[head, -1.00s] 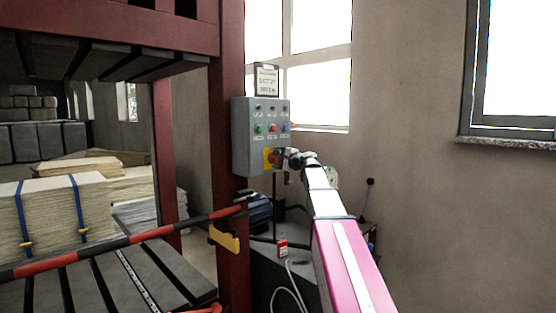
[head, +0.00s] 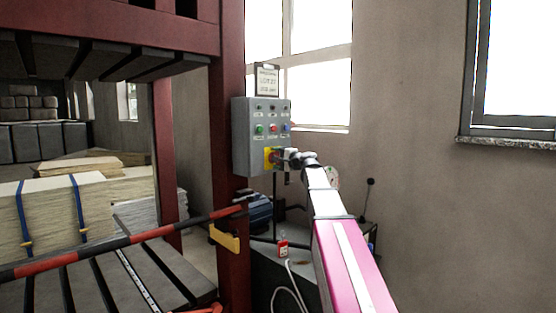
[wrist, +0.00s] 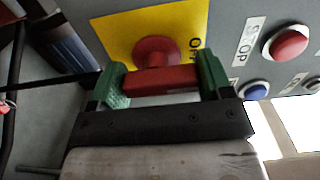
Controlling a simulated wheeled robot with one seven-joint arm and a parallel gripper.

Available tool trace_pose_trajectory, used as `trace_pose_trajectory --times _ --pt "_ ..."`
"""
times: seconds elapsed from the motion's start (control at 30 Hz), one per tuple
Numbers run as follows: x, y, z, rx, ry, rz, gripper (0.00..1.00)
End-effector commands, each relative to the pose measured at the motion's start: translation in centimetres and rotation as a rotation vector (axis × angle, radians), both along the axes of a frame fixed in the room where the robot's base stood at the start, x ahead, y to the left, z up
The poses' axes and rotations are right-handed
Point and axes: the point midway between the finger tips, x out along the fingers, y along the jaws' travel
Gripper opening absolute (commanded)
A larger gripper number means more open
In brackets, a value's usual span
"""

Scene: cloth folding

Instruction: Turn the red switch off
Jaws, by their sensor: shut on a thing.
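The red switch (wrist: 157,49) has a round red base on a yellow plate (wrist: 118,32) and a red bar handle sticking out toward the wrist camera. The letters "OFF" show on the plate, to the right of the knob in the wrist view. My gripper (wrist: 163,79) has its two green fingertips on either end of the red bar and is shut on it. In the head view my gripper (head: 283,157) reaches the lower right of the grey control box (head: 241,135) and covers most of the switch.
A red push button marked STOP (wrist: 289,43) and a blue button (wrist: 256,90) sit close to my right fingertip. A dark red rack post (head: 232,60) stands left of the box. A striped bar (head: 130,238) crosses the lower left. Open room lies right of my arm.

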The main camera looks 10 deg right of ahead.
Motion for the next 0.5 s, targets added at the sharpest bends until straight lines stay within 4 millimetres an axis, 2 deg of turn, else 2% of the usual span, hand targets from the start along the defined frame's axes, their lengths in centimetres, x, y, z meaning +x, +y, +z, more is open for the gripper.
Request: trace_pose_trajectory --times 0.03,0.1,0.37,0.5 --pt "-0.1 0.04 -0.09 -0.005 -0.001 0.001 0.79" --pt "-0.09 0.03 -0.08 -0.004 -0.001 0.001 0.98" --pt "-0.08 -0.01 -0.04 -0.002 0.0 0.001 0.98" --pt "-0.78 -0.48 -0.06 -0.002 0.0 0.0 0.98"
